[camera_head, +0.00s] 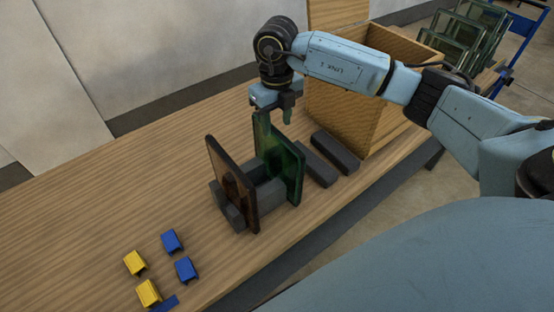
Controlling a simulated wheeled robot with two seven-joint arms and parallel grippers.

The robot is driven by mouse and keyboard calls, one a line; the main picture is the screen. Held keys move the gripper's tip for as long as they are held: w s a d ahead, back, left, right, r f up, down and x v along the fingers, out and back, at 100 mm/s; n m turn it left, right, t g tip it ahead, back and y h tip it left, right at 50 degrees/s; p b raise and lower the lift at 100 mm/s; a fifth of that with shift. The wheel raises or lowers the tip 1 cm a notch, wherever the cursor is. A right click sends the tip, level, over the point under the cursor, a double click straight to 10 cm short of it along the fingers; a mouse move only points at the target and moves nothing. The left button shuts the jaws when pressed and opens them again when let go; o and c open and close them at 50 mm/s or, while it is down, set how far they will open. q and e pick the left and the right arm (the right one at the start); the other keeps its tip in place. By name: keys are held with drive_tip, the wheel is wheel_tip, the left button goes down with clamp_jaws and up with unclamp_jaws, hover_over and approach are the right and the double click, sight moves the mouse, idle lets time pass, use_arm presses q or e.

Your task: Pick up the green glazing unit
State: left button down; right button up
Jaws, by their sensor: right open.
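The green glazing unit (283,165) stands upright on edge on the wooden table, leaning against or set in dark grey blocks (268,190). A brown-tinted pane (232,185) stands upright to its left, with the grey blocks between the two. My right gripper (277,116) points down at the top edge of the green unit, near its far corner. It is open, with its fingers close around or beside that edge; I cannot tell whether they touch it. My left gripper is not in view.
Two dark bars (335,152) lie right of the green unit, before a wooden crate (375,110). Yellow blocks (135,263) and blue blocks (172,241) lie at the front left. A blue rack (470,35) with green panes stands behind. The table's left is clear.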

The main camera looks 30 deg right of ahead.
sight(276, 132)
drive_tip(key=f, duration=0.4)
drive_tip(key=f+p, duration=0.1)
drive_tip(key=f, duration=0.2)
drive_tip(key=shift+w+d+f, duration=0.15)
drive_tip(key=shift+w+f, duration=0.05)
drive_tip(key=shift+f, duration=0.15)
clamp_jaws()
drive_tip(key=shift+w+r, duration=0.1)
drive_tip(key=shift+r, duration=0.05)
idle(1.0)
